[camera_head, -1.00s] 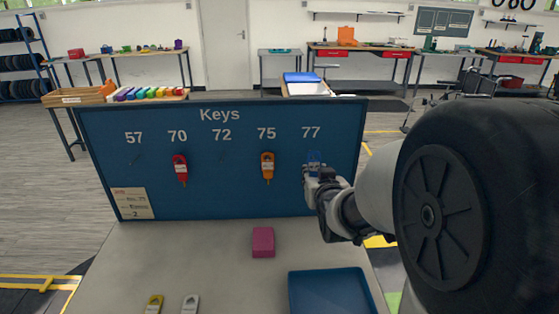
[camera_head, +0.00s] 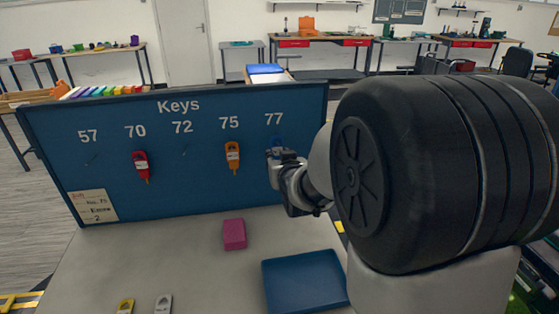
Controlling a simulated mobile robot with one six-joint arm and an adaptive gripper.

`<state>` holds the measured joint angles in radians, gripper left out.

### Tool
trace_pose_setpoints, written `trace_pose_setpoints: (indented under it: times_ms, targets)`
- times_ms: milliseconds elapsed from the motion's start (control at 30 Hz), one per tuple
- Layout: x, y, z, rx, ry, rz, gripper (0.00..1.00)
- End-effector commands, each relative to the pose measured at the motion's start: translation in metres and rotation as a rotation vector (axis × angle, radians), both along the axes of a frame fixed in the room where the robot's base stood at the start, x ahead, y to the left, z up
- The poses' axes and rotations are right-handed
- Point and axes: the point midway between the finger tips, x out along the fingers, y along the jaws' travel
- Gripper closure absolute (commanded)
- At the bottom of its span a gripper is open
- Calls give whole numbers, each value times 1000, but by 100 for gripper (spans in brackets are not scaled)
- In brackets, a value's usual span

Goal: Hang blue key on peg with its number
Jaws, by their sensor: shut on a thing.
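The blue key (camera_head: 277,143) is at the blue key board (camera_head: 200,187), just below the number 77 (camera_head: 274,119). It is mostly hidden by my gripper (camera_head: 277,156), which is shut on it. Whether the key is on the peg under 77 cannot be seen, as the gripper covers that spot. A red key (camera_head: 141,164) hangs under 70 and an orange key (camera_head: 232,155) under 75. The pegs under 57 (camera_head: 90,160) and 72 (camera_head: 184,151) are bare. The number on the blue key is not readable.
On the grey table lie a pink block (camera_head: 234,234), a blue tray (camera_head: 304,283), a yellow key (camera_head: 126,305) and a white key (camera_head: 164,303). A paper note (camera_head: 97,206) is on the board's lower left. My arm fills the right side.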

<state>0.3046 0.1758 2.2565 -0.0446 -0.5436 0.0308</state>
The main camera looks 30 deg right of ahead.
Motion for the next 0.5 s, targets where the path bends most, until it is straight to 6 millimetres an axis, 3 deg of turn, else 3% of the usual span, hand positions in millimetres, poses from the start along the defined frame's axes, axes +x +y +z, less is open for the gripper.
trace_pose_setpoints:
  times_ms: [367, 400, 500]
  targets:
    - [0, 0, 0, 0, 1, 0, 87]
    - [0, 0, 0, 0, 1, 0, 70]
    - [0, 0, 0, 0, 1, 0, 63]
